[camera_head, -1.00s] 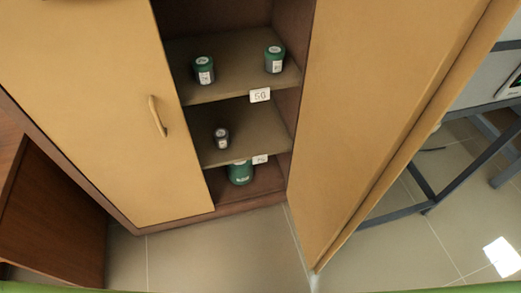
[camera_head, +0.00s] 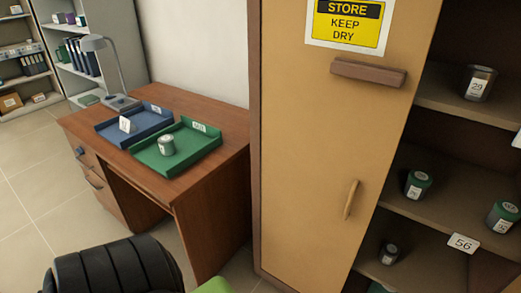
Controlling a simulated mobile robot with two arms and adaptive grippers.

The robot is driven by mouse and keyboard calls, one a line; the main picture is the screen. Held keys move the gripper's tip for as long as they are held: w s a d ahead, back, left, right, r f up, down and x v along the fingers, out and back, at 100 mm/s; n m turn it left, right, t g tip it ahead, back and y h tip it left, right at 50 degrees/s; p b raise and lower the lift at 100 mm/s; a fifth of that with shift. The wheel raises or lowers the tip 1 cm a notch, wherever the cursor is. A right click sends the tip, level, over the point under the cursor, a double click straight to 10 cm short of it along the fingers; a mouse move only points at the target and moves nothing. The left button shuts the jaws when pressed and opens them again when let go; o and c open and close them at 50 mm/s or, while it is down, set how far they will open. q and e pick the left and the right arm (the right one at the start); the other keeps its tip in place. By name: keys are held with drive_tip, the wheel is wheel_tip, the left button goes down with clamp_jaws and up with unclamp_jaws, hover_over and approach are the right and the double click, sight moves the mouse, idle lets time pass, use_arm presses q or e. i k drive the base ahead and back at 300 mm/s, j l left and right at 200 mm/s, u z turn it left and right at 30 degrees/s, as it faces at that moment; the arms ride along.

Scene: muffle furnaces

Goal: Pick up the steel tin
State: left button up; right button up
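A grey metal-looking tin (camera_head: 479,82) with a white label reading 29 stands upright on the upper cabinet shelf at the right. Another greyish tin (camera_head: 166,145) with a white label stands in the green tray (camera_head: 207,139) on the desk. I cannot tell for sure which of these is the steel tin. Two green-lidded tins, one (camera_head: 417,185) left of the other (camera_head: 502,217), stand on the middle shelf. A small dark tin (camera_head: 389,254) stands on the shelf below. Neither of my grippers is in view.
The cabinet's closed left door (camera_head: 315,150) stands beside the open shelves. A wooden desk (camera_head: 222,178) carries a blue tray (camera_head: 112,130) and a grey lamp (camera_head: 103,60). A black chair (camera_head: 115,270) is at the lower left. Open floor (camera_head: 35,195) lies left of the desk.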

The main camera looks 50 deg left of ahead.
sight(167, 144)
drive_tip(key=u, duration=2.35)
drive_tip(key=i+l+z, duration=0.15)
drive_tip(key=l+z, duration=0.25)
drive_tip(key=i+l+z, duration=0.2)
drive_tip(key=z, duration=0.2)
drive_tip(key=l, duration=0.1)
